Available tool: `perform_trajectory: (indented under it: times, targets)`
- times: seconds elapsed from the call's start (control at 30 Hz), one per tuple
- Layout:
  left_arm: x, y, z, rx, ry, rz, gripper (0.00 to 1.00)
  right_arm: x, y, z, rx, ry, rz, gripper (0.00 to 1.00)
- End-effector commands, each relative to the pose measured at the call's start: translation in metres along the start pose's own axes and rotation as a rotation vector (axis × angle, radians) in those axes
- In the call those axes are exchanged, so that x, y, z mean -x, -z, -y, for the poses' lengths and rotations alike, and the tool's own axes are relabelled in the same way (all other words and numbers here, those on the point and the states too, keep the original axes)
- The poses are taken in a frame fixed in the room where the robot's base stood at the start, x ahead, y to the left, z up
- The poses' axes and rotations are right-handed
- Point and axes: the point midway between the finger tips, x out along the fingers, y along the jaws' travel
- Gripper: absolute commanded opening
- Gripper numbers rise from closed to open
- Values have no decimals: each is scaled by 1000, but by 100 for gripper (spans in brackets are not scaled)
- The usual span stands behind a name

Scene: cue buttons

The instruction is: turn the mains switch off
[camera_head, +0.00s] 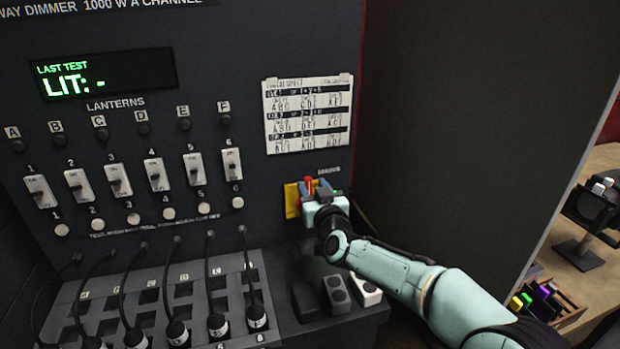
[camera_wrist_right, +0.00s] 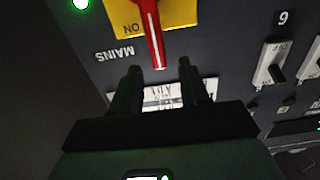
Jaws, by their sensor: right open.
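The mains switch has a red lever on a yellow plate (camera_head: 291,201), on the dark panel below the paper sheet. In the right wrist view, which is upside down, the red lever (camera_wrist_right: 153,38) points toward the MAINS lettering, beside the word ON on the yellow plate (camera_wrist_right: 125,20). My right gripper (camera_head: 313,187) is at the switch and covers part of it. In the wrist view its two fingers (camera_wrist_right: 158,78) are apart, with the lever's tip just ahead of the gap between them. I cannot tell any contact. My left gripper is not in view.
Numbered white rocker switches (camera_head: 118,181) and round buttons are left of the mains switch. Cables plug into a sloped patch bay (camera_head: 200,290) below. A paper cue sheet (camera_head: 308,115) hangs above. A wooden table (camera_head: 560,240) with a lamp stands at the right.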

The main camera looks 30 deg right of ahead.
Motion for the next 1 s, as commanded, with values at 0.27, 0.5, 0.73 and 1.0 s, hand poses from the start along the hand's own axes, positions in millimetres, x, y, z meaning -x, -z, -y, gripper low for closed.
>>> perform_trajectory:
  times: [0.27, 0.5, 0.73, 1.0]
  targets:
    - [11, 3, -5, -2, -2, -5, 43, -27, 1, 0, -1, -1, 0, 45]
    - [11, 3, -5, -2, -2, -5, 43, -29, 0, 0, -1, 0, 0, 45]
    - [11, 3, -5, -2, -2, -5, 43, -29, 0, 0, -1, 0, 0, 0]
    - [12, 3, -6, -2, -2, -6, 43, -29, 0, 1, 11, 0, 0, 0]
